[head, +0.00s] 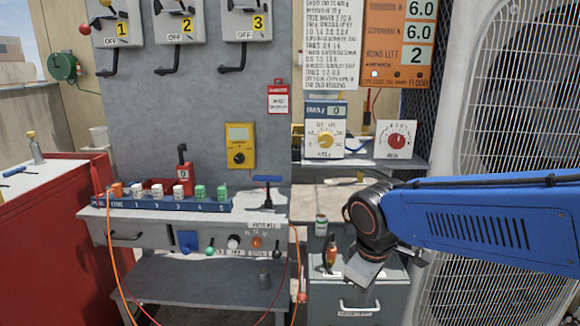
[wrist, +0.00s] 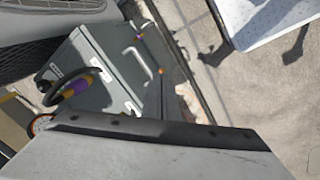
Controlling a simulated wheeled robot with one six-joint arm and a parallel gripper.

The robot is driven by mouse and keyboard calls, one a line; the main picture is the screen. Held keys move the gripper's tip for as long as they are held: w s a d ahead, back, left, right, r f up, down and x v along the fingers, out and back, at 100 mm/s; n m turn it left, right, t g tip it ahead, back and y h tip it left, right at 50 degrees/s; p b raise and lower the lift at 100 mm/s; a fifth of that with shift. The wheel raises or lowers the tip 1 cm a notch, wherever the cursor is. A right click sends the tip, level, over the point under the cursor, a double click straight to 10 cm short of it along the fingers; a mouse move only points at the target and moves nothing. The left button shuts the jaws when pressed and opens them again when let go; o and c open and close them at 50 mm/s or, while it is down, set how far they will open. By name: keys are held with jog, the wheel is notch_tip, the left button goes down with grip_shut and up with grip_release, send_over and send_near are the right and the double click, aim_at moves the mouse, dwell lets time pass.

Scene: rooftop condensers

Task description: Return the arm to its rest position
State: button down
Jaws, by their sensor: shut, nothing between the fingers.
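My blue arm (head: 470,212) reaches in from the right in the head view, in front of the condenser grille, and ends in a dark wrist joint. My gripper (head: 364,272) hangs below that joint, pointing down over the grey drawer cabinet. It is shut and holds nothing. Its fingertips are small and partly hidden in the head view.
A workbench (head: 160,232) with a blue rack (head: 150,204) of connectors stands left of my gripper. A grey drawer cabinet (head: 358,306) is below it, carrying a red-handled tool (head: 331,254) and a can (head: 321,225). A shelf with two dial boxes is above. A red cabinet (head: 50,240) stands far left.

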jog(key=s+d+m+t, duration=0.2)
jog(key=s+d+m, duration=0.7)
jog(key=s+d, duration=0.3)
jog(key=shift+d+r+m+y, duration=0.15)
jog(key=shift+r+m+y, duration=0.15)
jog(key=shift+r, duration=0.1)
dwell(2.3)
